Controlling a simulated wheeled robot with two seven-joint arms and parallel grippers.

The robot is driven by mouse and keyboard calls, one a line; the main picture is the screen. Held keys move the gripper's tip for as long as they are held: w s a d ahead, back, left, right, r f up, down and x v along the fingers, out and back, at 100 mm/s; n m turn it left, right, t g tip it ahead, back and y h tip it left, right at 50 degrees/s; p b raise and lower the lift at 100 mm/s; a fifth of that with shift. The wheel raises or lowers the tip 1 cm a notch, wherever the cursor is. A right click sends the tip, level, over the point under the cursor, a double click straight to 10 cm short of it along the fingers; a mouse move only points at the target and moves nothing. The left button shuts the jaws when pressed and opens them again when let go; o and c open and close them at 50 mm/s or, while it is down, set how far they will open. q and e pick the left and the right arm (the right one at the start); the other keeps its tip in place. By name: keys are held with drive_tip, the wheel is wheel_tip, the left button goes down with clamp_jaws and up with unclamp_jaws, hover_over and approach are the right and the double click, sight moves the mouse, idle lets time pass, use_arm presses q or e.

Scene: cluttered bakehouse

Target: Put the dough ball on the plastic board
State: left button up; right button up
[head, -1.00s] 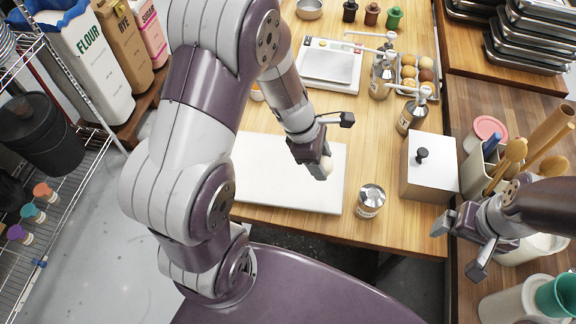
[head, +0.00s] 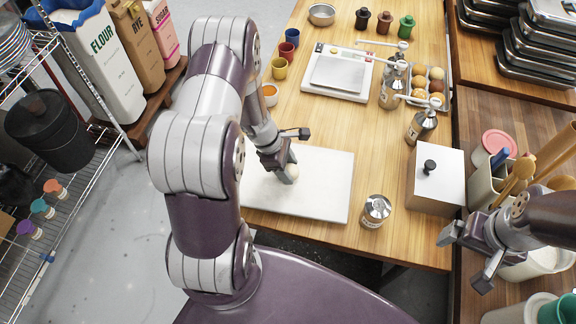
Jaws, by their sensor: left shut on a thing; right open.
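The white plastic board (head: 322,195) lies flat on the wooden table near its front edge. My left gripper (head: 288,176) is over the board's left-middle part, pointing down. It is shut on the pale dough ball (head: 292,171), which is partly hidden by the fingers. The ball is at or just above the board; I cannot tell whether it touches. My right gripper (head: 464,262) is open and empty at the lower right, in front of the lidded box.
A metal can (head: 376,211) stands just right of the board. A metal box with a black knob (head: 435,178) stands further right. A scale (head: 338,73), syrup bottles (head: 421,124) and an egg tray (head: 436,84) are behind.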

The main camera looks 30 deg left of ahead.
use_arm(q)
drive_tip(key=shift+s, duration=0.1)
drive_tip(key=shift+f, duration=0.2)
drive_tip(key=o, duration=0.8)
drive_tip(key=shift+r, duration=0.1)
